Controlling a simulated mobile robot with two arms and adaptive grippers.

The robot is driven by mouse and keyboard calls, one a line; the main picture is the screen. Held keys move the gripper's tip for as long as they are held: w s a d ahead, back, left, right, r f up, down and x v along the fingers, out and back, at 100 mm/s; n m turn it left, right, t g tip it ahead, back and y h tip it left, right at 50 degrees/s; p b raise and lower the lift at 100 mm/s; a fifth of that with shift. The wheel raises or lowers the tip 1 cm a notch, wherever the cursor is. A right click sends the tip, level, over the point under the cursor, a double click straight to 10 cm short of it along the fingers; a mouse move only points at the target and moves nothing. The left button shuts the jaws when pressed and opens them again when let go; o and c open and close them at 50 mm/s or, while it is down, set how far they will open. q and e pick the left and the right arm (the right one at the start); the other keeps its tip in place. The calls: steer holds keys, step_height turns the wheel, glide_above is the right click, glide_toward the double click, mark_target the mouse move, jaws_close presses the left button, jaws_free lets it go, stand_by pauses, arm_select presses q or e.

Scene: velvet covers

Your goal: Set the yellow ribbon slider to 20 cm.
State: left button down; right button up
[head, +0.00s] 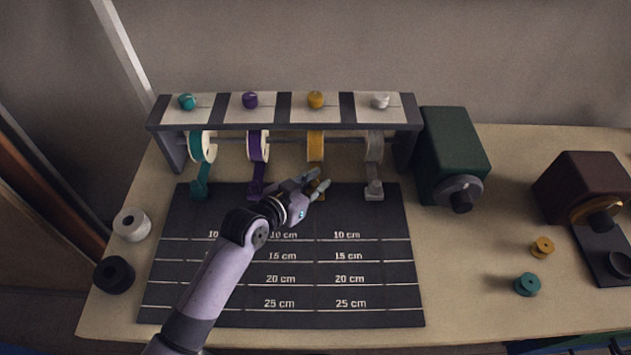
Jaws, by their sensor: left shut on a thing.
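The yellow ribbon spool (315,146) hangs on the rack rod, third from the left, with a yellow knob (315,99) on the shelf above it. The yellow slider (318,190) is at the top edge of the dark measuring board (375,308), above the 10 cm line, and is mostly hidden by my gripper. My left gripper (319,186) is at the slider with its fingers on either side, shut on it. The board has lines marked 10, 15, 20 and 25 cm. My right gripper is not in view.
Teal (201,188), purple (256,190) and white (374,190) sliders sit along the board's top edge. A green box machine (452,145) stands right of the rack, a brown one (588,185) farther right. Small spools lie at both sides. The lower board is clear beyond my arm.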

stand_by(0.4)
arm_select(q)
steer(key=shift+s+p, duration=0.3)
steer(key=shift+s, duration=0.05)
steer(key=p, duration=0.8)
glide_above(316, 278)
steer(key=w, duration=0.1)
steer(key=shift+w+r, duration=0.1)
steer(key=shift+s, duration=0.55)
steer(key=c, duration=1.4)
jaws_free()
steer(key=shift+c, duration=0.2)
